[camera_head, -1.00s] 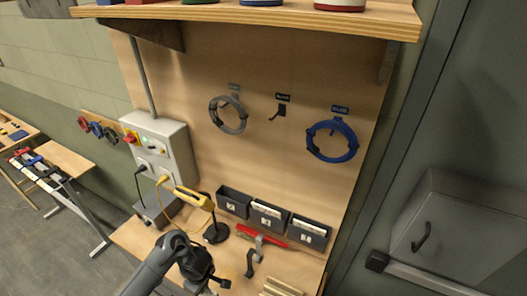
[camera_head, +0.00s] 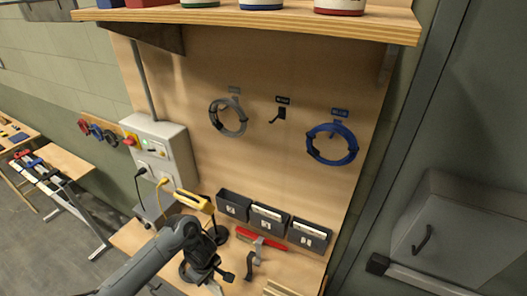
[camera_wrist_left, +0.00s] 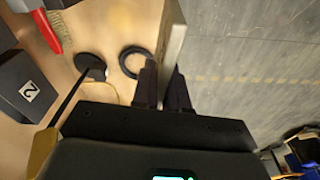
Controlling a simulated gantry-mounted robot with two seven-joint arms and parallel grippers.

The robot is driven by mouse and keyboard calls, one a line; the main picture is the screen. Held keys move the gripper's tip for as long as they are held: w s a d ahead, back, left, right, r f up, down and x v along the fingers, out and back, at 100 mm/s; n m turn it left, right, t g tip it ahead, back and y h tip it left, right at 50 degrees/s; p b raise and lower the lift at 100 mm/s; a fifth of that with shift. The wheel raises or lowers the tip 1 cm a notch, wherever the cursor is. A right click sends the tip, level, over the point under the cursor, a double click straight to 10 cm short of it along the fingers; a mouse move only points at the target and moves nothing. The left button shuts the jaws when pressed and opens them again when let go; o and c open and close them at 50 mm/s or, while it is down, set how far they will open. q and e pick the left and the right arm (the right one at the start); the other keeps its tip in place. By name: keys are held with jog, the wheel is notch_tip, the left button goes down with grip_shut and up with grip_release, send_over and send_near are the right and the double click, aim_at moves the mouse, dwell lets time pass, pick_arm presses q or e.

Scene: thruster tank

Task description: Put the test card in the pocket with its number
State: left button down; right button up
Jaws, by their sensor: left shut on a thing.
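My left gripper (camera_head: 208,266) is low over the front of the workbench. In the left wrist view its fingers (camera_wrist_left: 163,90) are closed on a thin, pale, flat thing seen edge-on, apparently the test card (camera_wrist_left: 171,45). No number on it can be read. Three dark pockets stand in a row along the back of the bench: left (camera_head: 232,208), middle (camera_head: 267,221) and right (camera_head: 308,238). The middle and right ones show white cards. The left pocket carries a 2, which also shows in the left wrist view (camera_wrist_left: 29,91). My gripper is in front of and below the pockets, apart from them. My right gripper is out of view.
A red brush (camera_head: 264,242) lies before the pockets, beside a grey hooked piece (camera_head: 254,257). A yellow device (camera_head: 195,201) and a round black base (camera_wrist_left: 91,67) are near the gripper. A black ring (camera_wrist_left: 135,62) lies on the bench. A shelf (camera_head: 250,27) overhangs.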

pick_arm(q)
notch_tip(320, 180, up, 9)
jog(key=w+d+m, duration=0.2)
jog(key=d+m, duration=0.1)
jog(key=m, duration=0.3)
jog(key=s+a+r+m, duration=0.2)
jog(key=s+a+m, duration=0.1)
jog(key=a+m, duration=0.1)
jog(key=shift+s+a+r+m+t+h, duration=0.3)
jog(key=shift+s+a+h, duration=0.1)
jog(key=shift+a, duration=0.5)
